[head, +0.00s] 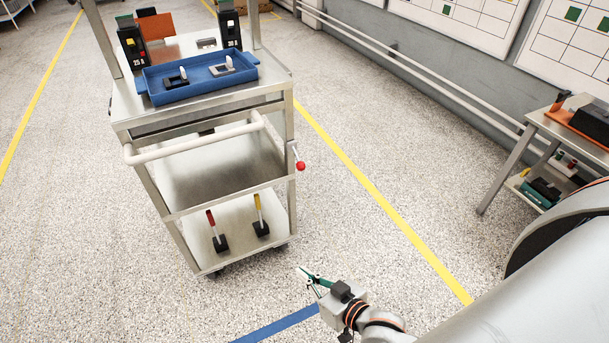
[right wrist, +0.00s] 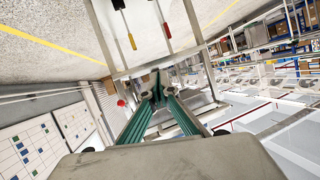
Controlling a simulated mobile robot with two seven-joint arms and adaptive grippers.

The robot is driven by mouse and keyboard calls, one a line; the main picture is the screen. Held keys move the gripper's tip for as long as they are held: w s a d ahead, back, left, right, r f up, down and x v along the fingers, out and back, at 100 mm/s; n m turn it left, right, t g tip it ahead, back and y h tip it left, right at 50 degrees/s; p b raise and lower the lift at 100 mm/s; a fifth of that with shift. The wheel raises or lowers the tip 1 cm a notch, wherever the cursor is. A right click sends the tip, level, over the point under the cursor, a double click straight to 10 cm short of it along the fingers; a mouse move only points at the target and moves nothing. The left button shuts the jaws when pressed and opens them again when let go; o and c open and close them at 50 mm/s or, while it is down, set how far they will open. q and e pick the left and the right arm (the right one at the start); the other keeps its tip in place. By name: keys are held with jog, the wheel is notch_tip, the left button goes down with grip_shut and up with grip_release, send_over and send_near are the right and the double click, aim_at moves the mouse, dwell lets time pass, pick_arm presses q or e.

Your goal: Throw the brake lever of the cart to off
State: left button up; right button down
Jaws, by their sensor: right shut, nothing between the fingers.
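The cart (head: 228,193) is a metal trolley with a white push bar. Its brake lever (head: 300,166) is a short rod with a red ball knob on the cart's right side. The knob also shows in the right wrist view (right wrist: 121,103), left of the fingers. My right gripper (head: 303,272) has green finger pads. It is shut and empty, low in front of the cart's right front corner, apart from the lever. The right wrist view shows its fingers (right wrist: 160,92) pointing toward the cart. My left gripper is not in view.
A blue tray (head: 155,98) with two small parts sits on the cart top among black breaker blocks (head: 132,45). A side table (head: 535,118) stands at right. Floor right of the cart is clear.

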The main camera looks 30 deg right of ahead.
aim_at(297, 158)
jog(key=w+d+f+m+t+h+b, duration=0.1)
jog(key=w+d+m+t+b, duration=0.25)
jog(key=w+m+b, duration=0.6)
jog(key=w+d+f+m+t+h+b, duration=0.15)
jog(key=w+m+t+b, duration=0.45)
jog(key=w, duration=0.6)
jog(key=w+d+f+m+t+h+b, duration=0.1)
jog(key=w+d+f+m+h+b, duration=0.15)
jog(key=d+m+h, duration=0.45)
jog(key=w+d+f+m+h+b, duration=0.25)
jog(key=d+m, duration=0.25)
jog(key=m, duration=0.5)
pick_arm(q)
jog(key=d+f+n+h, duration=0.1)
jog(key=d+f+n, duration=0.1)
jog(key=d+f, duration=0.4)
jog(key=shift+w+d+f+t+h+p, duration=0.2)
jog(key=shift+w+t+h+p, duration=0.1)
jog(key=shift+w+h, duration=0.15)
pick_arm(e)
jog(key=w+r, duration=0.6)
jog(key=r, duration=0.3)
jog(key=shift+w+a+r, duration=0.15)
jog(key=shift+w+a, duration=0.05)
jog(key=shift+w, duration=0.1)
jog(key=shift+m, duration=0.25)
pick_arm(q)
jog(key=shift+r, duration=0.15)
